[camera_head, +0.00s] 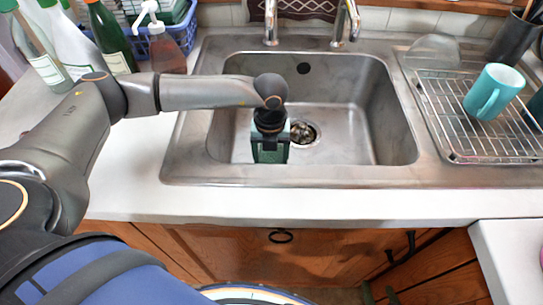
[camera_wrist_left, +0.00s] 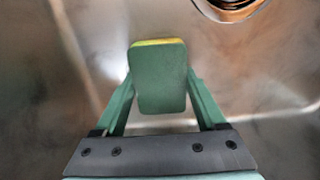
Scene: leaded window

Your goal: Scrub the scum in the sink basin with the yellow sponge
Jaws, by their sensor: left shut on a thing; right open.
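The sponge (camera_wrist_left: 159,78) is between the two green fingers of my left gripper in the left wrist view. It shows a broad green face and a thin yellow edge at its far end. My left gripper (camera_head: 270,152) is shut on it, reaching down into the steel sink basin (camera_head: 345,130), left of the drain. In the head view the sponge is hidden by the gripper. I cannot tell whether it touches the basin floor. Faint brownish patches show on the steel in the wrist view; I cannot tell scum from reflections. My right gripper (camera_head: 378,293) shows only as fingertips at the bottom edge, apart and empty.
The drain (camera_head: 303,133) lies right of my left gripper. Two taps (camera_head: 343,24) stand behind the basin. A wire rack (camera_head: 470,120) with a teal mug (camera_head: 492,92) is at the right. Bottles (camera_head: 108,38) and a blue basket (camera_head: 172,35) stand at the back left. The front counter (camera_head: 300,203) is clear.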

